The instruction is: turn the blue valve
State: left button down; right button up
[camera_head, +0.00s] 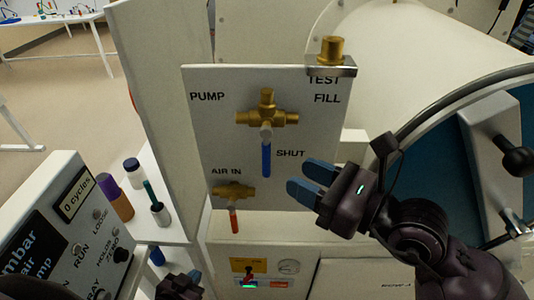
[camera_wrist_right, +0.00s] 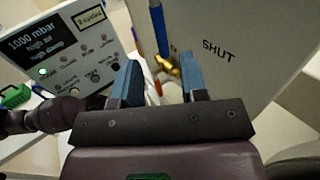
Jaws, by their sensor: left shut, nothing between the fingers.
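The blue valve is a brass fitting (camera_head: 266,117) on a pale panel, with a blue lever (camera_head: 266,159) hanging straight down beside the word SHUT. In the right wrist view the blue lever (camera_wrist_right: 160,30) shows at the top, beyond the fingertips and between their lines. My right gripper (camera_head: 311,181) is open and empty, to the right of the lever and slightly below it, apart from it. Its two blue fingers also show spread in the right wrist view (camera_wrist_right: 160,82). My left gripper (camera_head: 194,277) is shut and empty at the bottom, partly cut off, well below the valve.
A second brass valve with a red lever (camera_head: 234,221) sits below, marked AIR IN. A brass cap (camera_head: 331,50) stands at the panel's upper right. A pump box (camera_head: 62,225) and small bottles (camera_head: 134,173) are at left. A round glovebox port (camera_head: 450,135) is at right.

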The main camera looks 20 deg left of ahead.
aim_at(266, 178)
jog(key=p+x, duration=0.1)
jog(key=x, duration=0.7)
jog(key=shift+c, duration=0.2)
grip_shut()
